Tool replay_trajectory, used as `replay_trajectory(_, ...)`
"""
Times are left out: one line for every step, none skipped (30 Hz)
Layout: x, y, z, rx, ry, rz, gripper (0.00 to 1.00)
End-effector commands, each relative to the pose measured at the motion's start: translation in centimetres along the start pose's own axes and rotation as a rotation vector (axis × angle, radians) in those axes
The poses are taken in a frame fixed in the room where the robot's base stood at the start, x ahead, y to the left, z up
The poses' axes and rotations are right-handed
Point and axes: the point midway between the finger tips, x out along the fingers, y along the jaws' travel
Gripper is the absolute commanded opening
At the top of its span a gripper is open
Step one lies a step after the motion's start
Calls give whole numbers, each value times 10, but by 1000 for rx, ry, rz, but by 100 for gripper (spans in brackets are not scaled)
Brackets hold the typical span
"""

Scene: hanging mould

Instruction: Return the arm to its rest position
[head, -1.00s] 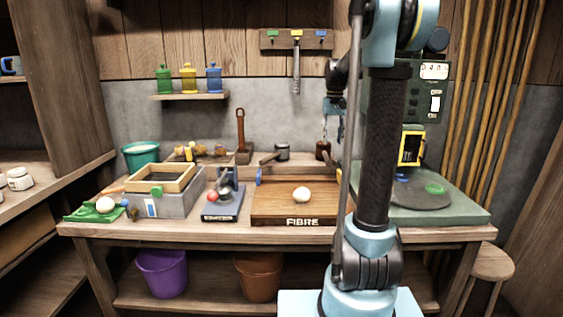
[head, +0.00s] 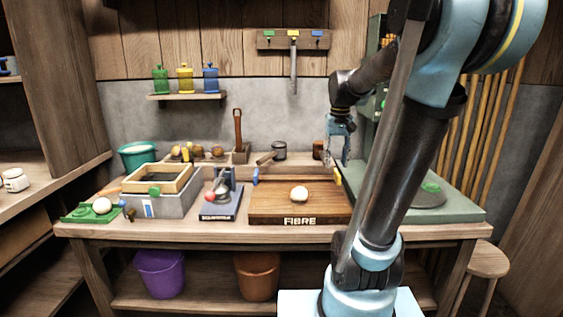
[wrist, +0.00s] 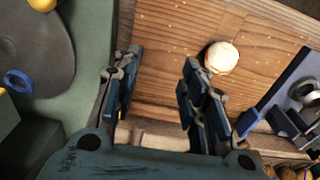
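My arm leans to the right in the head view. Its gripper (head: 339,158) hangs with fingers down above the back right of the workbench, at the right rear of the FIBRE board (head: 270,205). In the wrist view my gripper (wrist: 160,80) has its two fingers apart, with only bare board showing between them. A pale ball (head: 299,194) rests on the board, apart from the fingers; the wrist view also shows the ball (wrist: 221,57) beyond the right finger.
A green machine (head: 458,205) with a round plate stands close at right, partly behind my arm. A blue stand (head: 221,205), a grey box (head: 170,206) and a teal bucket (head: 139,157) occupy the left.

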Motion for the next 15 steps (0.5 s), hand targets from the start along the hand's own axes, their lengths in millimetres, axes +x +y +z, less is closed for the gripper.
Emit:
replay_trajectory(6, 0, 16, 0, 7, 0, 39)
replay_trajectory(9, 0, 24, 0, 11, 0, 39)
replay_trajectory(13, 0, 35, 0, 17, 1, 39)
replay_trajectory(17, 0, 42, -1, 22, 1, 39)
replay_trajectory(21, 0, 50, -1, 27, 1, 39)
replay_trajectory(26, 1, 60, -1, 33, 1, 39)
replay_trajectory(30, 1, 68, -1, 37, 1, 39)
replay_trajectory(34, 1, 76, -2, 41, 1, 39)
replay_trajectory(40, 0, 86, -2, 47, 1, 39)
replay_trajectory(44, 0, 92, -3, 52, 2, 39)
replay_trajectory(49, 0, 100, -3, 57, 2, 39)
replay_trajectory(56, 0, 110, -3, 63, 2, 39)
replay_trajectory(61, 0, 116, -4, 67, 2, 39)
replay_trajectory(66, 0, 124, -4, 72, 2, 39)
replay_trajectory(73, 0, 133, -5, 78, 2, 39)
